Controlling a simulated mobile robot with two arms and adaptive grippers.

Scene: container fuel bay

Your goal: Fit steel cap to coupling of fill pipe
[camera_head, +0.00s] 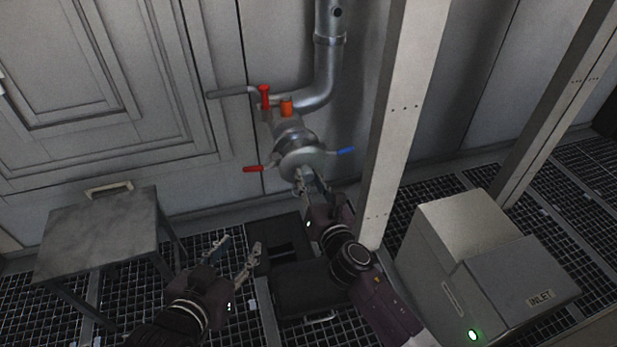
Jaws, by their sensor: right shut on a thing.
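The steel fill pipe (326,62) comes down the wall and bends to a coupling (291,138) that faces me. The coupling has a red-handled lever (254,169) on the left and a blue-handled lever (345,151) on the right, both spread outward. The round steel cap (303,161) is at the coupling's mouth. I cannot tell whether it is fully seated. My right gripper (311,181) is shut on the cap from the front and below, hiding its lower part. My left gripper (238,257) is open and empty, lower left of the coupling.
A grey metal table (95,232) with a pale handle-like piece (109,188) stands left. A black open case (313,285) lies on the grating below. A pale post (402,110) rises close right of the coupling. A grey INLET box (478,230) stands right.

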